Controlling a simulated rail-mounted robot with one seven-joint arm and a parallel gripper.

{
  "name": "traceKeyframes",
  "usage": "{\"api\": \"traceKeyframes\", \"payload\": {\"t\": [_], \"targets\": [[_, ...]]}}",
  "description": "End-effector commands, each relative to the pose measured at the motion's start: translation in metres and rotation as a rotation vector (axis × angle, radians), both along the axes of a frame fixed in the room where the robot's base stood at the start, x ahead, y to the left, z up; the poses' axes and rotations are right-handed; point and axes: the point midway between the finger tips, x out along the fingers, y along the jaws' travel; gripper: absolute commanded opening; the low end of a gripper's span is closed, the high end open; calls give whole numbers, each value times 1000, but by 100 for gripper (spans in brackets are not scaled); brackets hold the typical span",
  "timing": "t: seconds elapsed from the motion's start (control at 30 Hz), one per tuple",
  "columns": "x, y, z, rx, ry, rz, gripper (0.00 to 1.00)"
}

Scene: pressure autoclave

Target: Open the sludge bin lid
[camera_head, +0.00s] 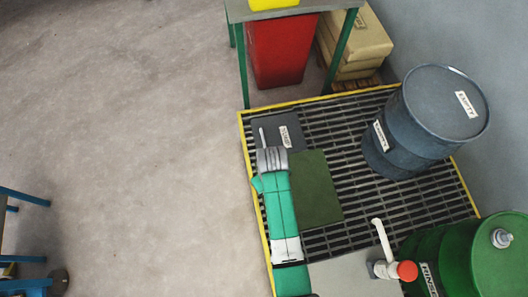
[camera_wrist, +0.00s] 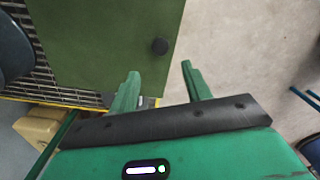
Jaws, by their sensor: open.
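A flat green lid (camera_head: 314,190) lies over the grating in the head view, beside my teal arm, which covers its left side. In the wrist view the green lid (camera_wrist: 105,40) fills the upper left and carries a small dark round knob (camera_wrist: 159,46) near its right edge. The lid looks shut and flat. My gripper (camera_wrist: 160,68) is open, with its two green fingers apart and nothing between them. The knob shows in the gap just beyond the fingertips; I cannot tell the depth between them. The knob is hidden in the head view.
A blue-grey drum (camera_head: 420,115) stands on the grating at right, and a green drum (camera_head: 470,262) at bottom right. A grey labelled panel (camera_head: 262,122) lies past the lid. A red bin (camera_head: 280,50) stands under a green-legged table.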

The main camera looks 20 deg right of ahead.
Motion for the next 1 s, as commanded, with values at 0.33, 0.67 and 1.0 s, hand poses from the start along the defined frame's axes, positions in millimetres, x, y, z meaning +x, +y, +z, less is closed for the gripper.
{"api": "traceKeyframes", "payload": {"t": [0.33, 0.67, 1.0], "targets": [[1, 0, -49, -1, -2, -1, 48], [1, 0, -77, -1, -4, -1, 48], [1, 0, -76, -1, -4, -1, 19]]}}
